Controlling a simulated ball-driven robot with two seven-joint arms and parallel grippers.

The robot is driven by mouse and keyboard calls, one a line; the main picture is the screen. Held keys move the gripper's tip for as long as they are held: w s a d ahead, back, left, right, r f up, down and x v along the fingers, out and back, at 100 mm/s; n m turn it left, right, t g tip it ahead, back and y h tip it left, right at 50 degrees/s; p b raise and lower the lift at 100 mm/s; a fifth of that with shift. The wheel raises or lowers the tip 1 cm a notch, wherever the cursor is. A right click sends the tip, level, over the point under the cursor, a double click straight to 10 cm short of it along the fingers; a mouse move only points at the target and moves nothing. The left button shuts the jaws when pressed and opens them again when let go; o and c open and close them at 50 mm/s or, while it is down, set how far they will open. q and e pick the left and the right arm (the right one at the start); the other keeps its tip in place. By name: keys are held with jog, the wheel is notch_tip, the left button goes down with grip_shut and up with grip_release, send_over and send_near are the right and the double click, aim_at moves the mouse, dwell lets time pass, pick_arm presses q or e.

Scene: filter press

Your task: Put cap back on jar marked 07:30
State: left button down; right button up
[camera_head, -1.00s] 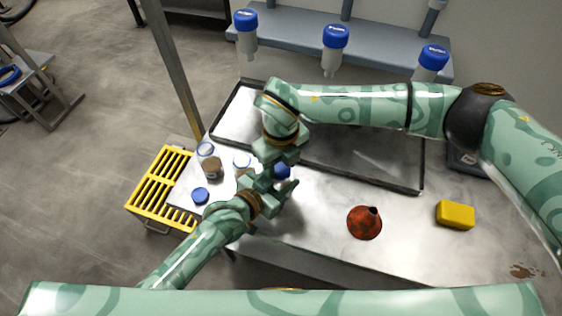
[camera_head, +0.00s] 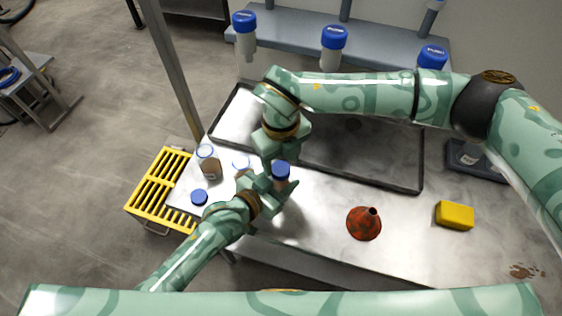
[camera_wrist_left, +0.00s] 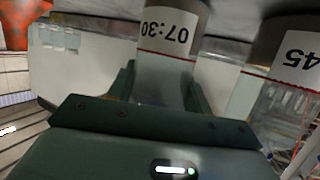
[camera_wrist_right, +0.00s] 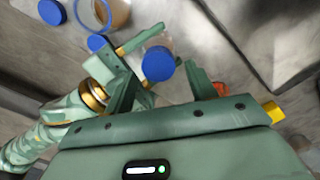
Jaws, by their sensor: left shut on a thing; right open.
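The jar marked 07:30 (camera_wrist_left: 165,45) shows its label upside down between the fingers of my left gripper (camera_wrist_left: 157,95) in the left wrist view. In the head view my left gripper (camera_head: 278,190) is shut on this jar at the table's front left. A blue cap (camera_head: 281,168) sits on top of the jar; it also shows in the right wrist view (camera_wrist_right: 158,64). My right gripper (camera_head: 284,147) is open just above and behind the cap. In the right wrist view its fingers stand apart, with the cap beyond them. Whether the cap is fully seated cannot be told.
A dark-rimmed tray (camera_head: 365,165) lies behind. A red funnel (camera_head: 363,224) and yellow sponge (camera_head: 454,215) are right; a yellow grate (camera_head: 150,195) is far left.

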pick_arm(q)
jog(key=shift+s+a+f, duration=0.1)
jog(key=shift+f, duration=0.05)
pick_arm(e)
notch_tip(320, 180, up, 9)
jog(key=shift+r, duration=0.2)
jog(key=shift+a, duration=0.1)
pick_arm(q)
jog(key=c, duration=0.6)
grip_release()
jog(key=shift+o, duration=0.2)
jog(key=p+v, duration=0.3)
jog(key=v, duration=1.3)
pick_arm(e)
notch_tip(320, 180, up, 4)
jog(key=shift+s+f, duration=0.1)
jog(key=shift+f, duration=0.1)
